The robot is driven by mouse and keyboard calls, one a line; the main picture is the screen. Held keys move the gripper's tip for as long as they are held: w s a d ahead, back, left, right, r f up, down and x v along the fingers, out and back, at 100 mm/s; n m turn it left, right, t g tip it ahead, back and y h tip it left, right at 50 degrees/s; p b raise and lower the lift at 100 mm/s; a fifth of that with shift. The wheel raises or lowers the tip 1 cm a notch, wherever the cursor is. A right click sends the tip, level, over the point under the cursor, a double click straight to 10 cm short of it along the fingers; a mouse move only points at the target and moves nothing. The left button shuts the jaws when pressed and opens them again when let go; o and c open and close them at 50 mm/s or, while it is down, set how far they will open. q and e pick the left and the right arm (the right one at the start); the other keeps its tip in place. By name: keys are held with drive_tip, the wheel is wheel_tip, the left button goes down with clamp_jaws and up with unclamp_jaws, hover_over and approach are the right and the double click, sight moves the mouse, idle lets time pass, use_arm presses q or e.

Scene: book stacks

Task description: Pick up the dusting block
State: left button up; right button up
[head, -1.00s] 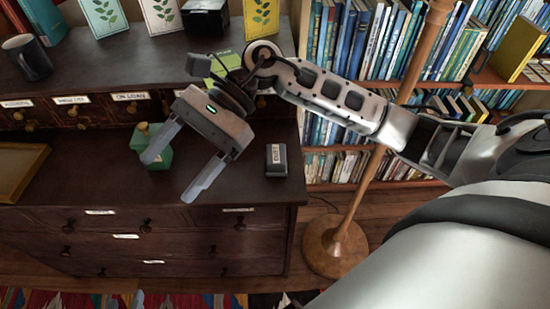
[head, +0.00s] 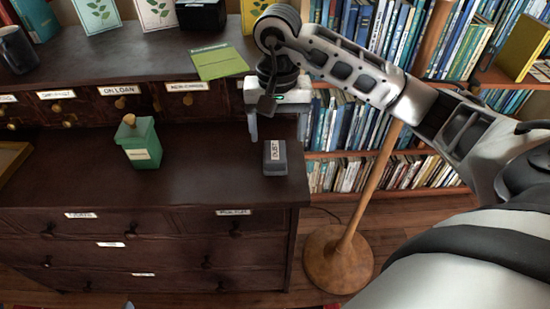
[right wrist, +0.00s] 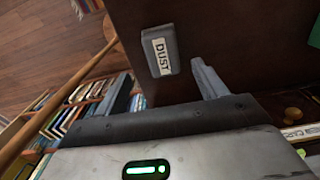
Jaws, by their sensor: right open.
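The dusting block (head: 275,160), a small dark grey block with a white label, lies on the dark wooden cabinet top near its right end. In the right wrist view the block (right wrist: 160,52) shows its "DUST" label, beyond the gripper. My right gripper (head: 277,136) hangs just behind the block in the head view, fingers pointing down, open and empty. One of its fingers shows clearly in the right wrist view, to the right of the block and apart from it. My left gripper is not in view.
Small labelled drawers (head: 120,102) line the back under a raised shelf holding a green booklet (head: 220,61). A wooden stand (head: 335,255) rises to the right, before bookshelves.

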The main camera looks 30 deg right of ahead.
sight(275, 150)
drive_tip(key=shift+s+a+f, duration=0.1)
drive_tip(key=shift+a+f, duration=0.1)
drive_tip(key=shift+f, duration=1.3)
drive_tip(key=shift+a+f, duration=0.15)
drive_tip(key=shift+f, duration=1.35)
drive_tip(key=c, duration=1.1)
